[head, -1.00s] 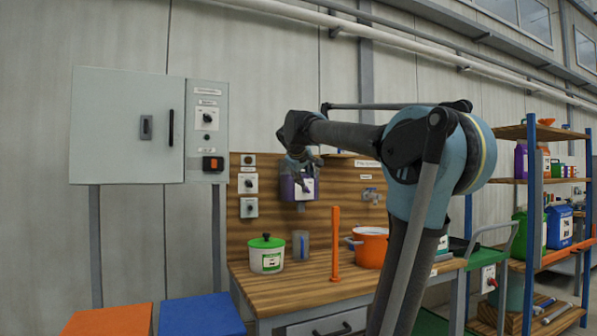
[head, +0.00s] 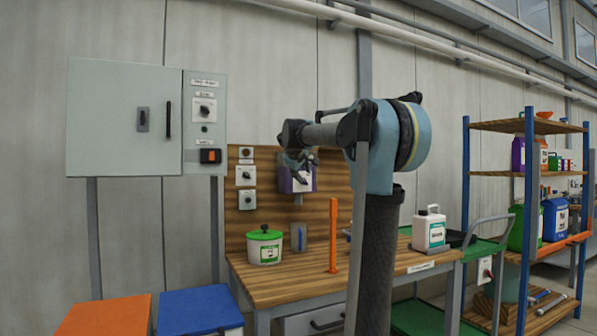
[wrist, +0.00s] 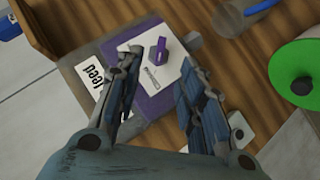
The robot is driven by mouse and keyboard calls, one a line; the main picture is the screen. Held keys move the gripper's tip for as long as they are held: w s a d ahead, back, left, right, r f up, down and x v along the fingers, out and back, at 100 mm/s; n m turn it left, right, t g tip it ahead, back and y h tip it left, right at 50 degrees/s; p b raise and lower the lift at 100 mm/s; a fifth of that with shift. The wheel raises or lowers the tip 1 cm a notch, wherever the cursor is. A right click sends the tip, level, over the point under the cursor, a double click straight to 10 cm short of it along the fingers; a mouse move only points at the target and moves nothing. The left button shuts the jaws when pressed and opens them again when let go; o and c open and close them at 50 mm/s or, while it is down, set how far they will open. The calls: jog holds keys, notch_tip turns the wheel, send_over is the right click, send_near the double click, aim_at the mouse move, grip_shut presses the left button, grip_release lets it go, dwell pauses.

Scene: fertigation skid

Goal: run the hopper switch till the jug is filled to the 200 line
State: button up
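The hopper (head: 287,181) is a purple-and-grey box on the wooden back panel above the bench. In the wrist view its purple front (wrist: 120,58) carries a "feed" label and a white plate with a purple knob switch (wrist: 159,50). My gripper (wrist: 161,66) is open in front of the plate, its fingers apart on either side of the knob's line, with nothing between them. In the head view my gripper (head: 302,168) partly hides the hopper. The clear jug (head: 298,238) stands on the bench below the hopper; its 200 line and fill level are too small to read.
A white pot with a green lid (head: 265,246) stands left of the jug. An upright orange post (head: 333,235) stands to the right. A grey cabinet (head: 125,120) with switches is at left. A white canister (head: 429,229) stands at right. My arm hides part of the bench.

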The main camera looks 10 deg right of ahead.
aim_at(305, 180)
jog(key=shift+x, duration=3.4)
jog(key=c, duration=0.8)
jog(key=shift+d+r+m+g+y, duration=0.1)
jog(key=shift+d+m+g+y, duration=0.15)
jog(key=shift+m+g+y, duration=0.8)
jog(key=shift+y, duration=0.55)
